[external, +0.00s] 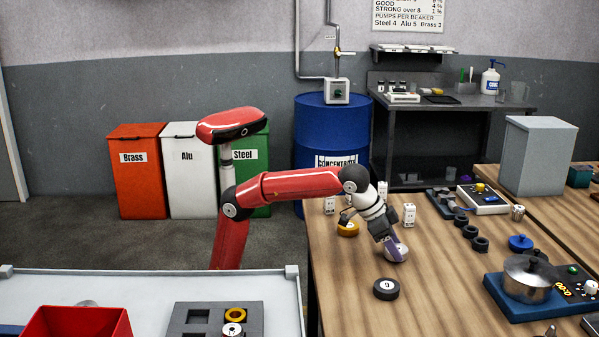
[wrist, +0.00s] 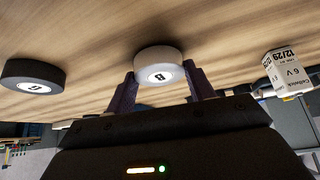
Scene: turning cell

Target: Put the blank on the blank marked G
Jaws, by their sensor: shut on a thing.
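My gripper (external: 393,246) is shut on a pale silver-grey round blank (external: 397,253), low over the wooden table. In the wrist view the held blank (wrist: 159,66) sits between the two fingertips (wrist: 160,88). Its round white label carries a letter that looks like B. The black blank marked G (external: 386,288) lies flat on the table, nearer the camera and apart from the held one. It also shows at the left of the wrist view (wrist: 33,76). Whether the held blank touches the table I cannot tell.
A brass-coloured blank (external: 348,229) lies behind my gripper. White battery blocks (external: 409,214) stand beyond. Several dark rings (external: 470,231) lie to the right, near a pot on a blue-based device (external: 528,280). The table around the G blank is clear.

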